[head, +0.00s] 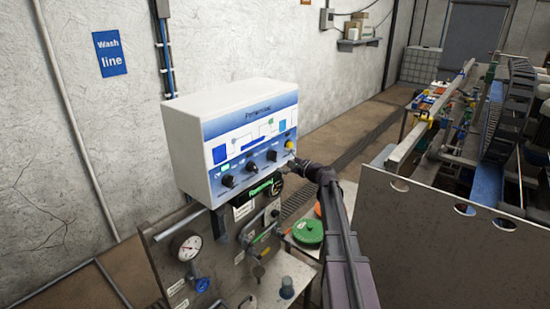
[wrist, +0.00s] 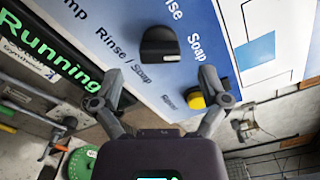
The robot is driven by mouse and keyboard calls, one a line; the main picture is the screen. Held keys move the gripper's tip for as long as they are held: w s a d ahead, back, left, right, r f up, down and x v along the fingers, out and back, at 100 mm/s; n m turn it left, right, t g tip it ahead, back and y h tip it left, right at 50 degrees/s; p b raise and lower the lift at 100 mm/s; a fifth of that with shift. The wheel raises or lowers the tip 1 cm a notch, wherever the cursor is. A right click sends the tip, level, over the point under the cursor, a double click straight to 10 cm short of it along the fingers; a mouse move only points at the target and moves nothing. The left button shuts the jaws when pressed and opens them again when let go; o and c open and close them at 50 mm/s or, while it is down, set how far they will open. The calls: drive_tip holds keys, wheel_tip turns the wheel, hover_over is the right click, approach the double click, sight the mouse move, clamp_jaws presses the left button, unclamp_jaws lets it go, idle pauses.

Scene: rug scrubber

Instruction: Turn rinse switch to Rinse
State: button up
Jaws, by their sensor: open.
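The rinse switch is a black knob (wrist: 160,44) on the blue-and-white control panel, above the "Rinse / Soap" label in the wrist view. "Rinse" and "Soap" are printed beyond and beside it. I cannot clearly tell which word it points to. It also shows in the head view as a black knob (head: 271,156) left of a yellow button. My gripper (wrist: 160,85) is open, with its fingers spread and nothing between the pads. The knob lies just beyond the fingertips, apart from them. In the head view my gripper (head: 295,163) is at the panel's lower right.
The yellow button (wrist: 196,100) is close to my right finger in the wrist view. A green "Running" display (head: 262,190) hangs below the control box (head: 236,110). A gauge (head: 187,247) and a green lid (head: 307,231) are lower down. Machinery stands at right.

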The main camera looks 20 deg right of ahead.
sight(276, 157)
drive_tip(key=shift+x, duration=1.95)
drive_tip(key=shift+c, duration=0.2)
drive_tip(key=c, duration=1.1)
